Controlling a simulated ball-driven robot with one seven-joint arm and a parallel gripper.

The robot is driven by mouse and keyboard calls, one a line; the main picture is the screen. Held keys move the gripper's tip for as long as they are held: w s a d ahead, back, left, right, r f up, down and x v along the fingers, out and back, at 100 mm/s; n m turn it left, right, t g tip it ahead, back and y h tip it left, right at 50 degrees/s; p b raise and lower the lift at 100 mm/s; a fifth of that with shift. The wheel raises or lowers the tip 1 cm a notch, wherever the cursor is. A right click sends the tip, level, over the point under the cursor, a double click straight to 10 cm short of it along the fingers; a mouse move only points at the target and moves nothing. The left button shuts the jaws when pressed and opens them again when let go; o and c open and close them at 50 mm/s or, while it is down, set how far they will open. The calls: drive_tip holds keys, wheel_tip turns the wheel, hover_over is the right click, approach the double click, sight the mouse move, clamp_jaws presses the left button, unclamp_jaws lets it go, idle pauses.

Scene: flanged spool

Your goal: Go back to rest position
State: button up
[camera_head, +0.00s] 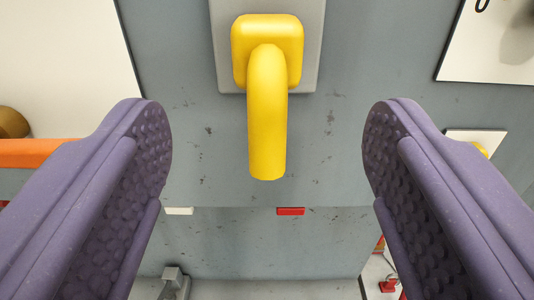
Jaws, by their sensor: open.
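My gripper (267,160) shows as two purple fingers with dimpled inner pads, one at the left and one at the right of the camera view. The fingers stand wide apart and nothing is between their pads. A yellow bent handle (267,120) on a square yellow base sits on a grey plate (311,77) at the top middle. The handle hangs in the gap between the fingers as seen here and touches neither. I cannot tell how far beyond the fingertips it is. No flanged spool can be made out clearly.
The plate is on a grey, speckled panel (200,150). White boards stand at the upper left (60,60) and upper right (490,50). An orange bar (40,153) and a brown round thing (13,123) are at the left. A small red block (290,211) and a white block (179,211) sit lower down.

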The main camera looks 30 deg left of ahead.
idle(0.4)
drive_tip(key=w+d+f+m+t+h+b, duration=0.1)
drive_tip(key=w+d+f+m+h+b, duration=0.15)
drive_tip(key=d+b, duration=0.55)
drive_tip(key=w+d+f+m+h+b, duration=0.1)
drive_tip(key=d+f+h+b, duration=0.25)
drive_tip(key=d+b, duration=0.4)
drive_tip(key=s+d+f+m+h+b, duration=0.1)
drive_tip(key=s+d+b, duration=0.2)
drive_tip(key=d+b, duration=0.3)
drive_tip(key=s+d+f+m+h+b, duration=0.1)
drive_tip(key=s+d+m+h+b, duration=0.1)
drive_tip(key=d+b, duration=0.5)
drive_tip(key=shift+s+f+g+h, duration=0.3)
drive_tip(key=shift+s+f+g, duration=0.1)
drive_tip(key=shift+s, duration=0.25)
drive_tip(key=shift+c, duration=0.5)
